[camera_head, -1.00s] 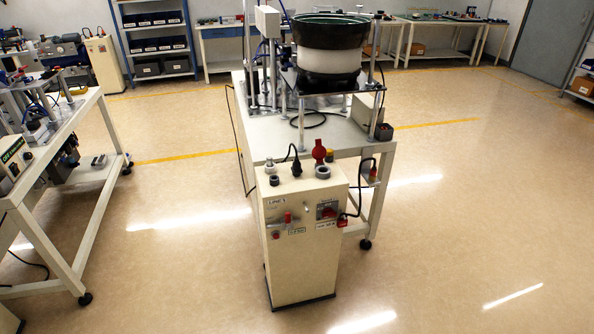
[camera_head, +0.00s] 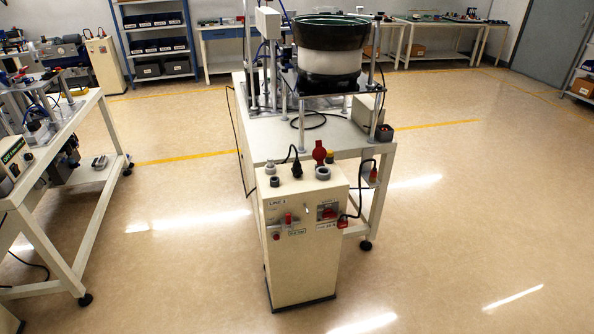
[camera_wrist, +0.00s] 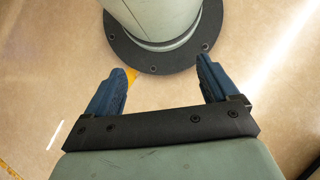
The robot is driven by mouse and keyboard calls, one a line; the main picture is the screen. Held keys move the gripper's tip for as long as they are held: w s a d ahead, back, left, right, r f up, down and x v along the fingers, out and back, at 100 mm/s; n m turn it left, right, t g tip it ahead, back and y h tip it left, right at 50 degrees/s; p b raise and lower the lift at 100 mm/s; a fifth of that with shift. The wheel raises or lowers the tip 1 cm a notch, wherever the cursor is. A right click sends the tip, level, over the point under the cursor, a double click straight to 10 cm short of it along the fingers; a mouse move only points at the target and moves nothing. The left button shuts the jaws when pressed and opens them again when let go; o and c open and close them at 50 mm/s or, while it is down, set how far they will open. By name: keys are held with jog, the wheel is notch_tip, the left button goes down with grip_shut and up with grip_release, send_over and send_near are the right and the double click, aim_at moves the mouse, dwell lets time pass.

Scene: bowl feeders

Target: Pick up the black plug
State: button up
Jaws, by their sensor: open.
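The black plug (camera_head: 297,169) stands upright on top of the cream control cabinet (camera_head: 300,240) in the head view, with its dark cable looping behind it. A grey plug or socket stands to its left and a red one to its right, further back. My gripper (camera_wrist: 162,84) shows only in the wrist view. Its two blue fingers are spread apart with nothing between them. The plug is not in the wrist view, and the gripper is not in the head view, so I cannot tell the distance between them.
A bowl feeder (camera_head: 330,45) stands on the white table (camera_head: 265,135) behind the cabinet. Another workbench (camera_head: 75,125) stands at the left. The wrist view shows a round base of my own body above bare floor. Open floor lies right of the cabinet.

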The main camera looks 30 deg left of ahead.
jog(key=w+a+r+n+t+h, duration=0.15)
jog(key=w+a+r, duration=0.25)
jog(key=w+a, duration=0.55)
jog(key=w+a+r+n+t+y, duration=0.1)
jog(key=w+a+r+n+t, duration=0.35)
jog(key=w, duration=0.75)
notch_tip(320, 180, up, 46)
jog(key=n+t+y, duration=0.2)
jog(key=n+t, duration=0.1)
jog(key=n, duration=0.3)
send_over(298, 164)
jog(key=w, duration=0.1)
jog(key=shift+a+f, duration=0.1)
jog(key=shift+a, duration=0.3)
jog(key=n+g+h, duration=0.1)
jog(key=n+g, duration=0.1)
jog(key=n, duration=0.2)
jog(key=shift+w+n, duration=0.15)
jog(key=shift+n, duration=0.15)
jog(key=shift+f+n+h, duration=0.1)
jog(key=shift+n+h, duration=0.15)
jog(key=shift+n, duration=0.45)
jog(key=f, duration=1.3)
jog(key=shift+s+f, duration=0.25)
jog(key=shift+f, duration=0.05)
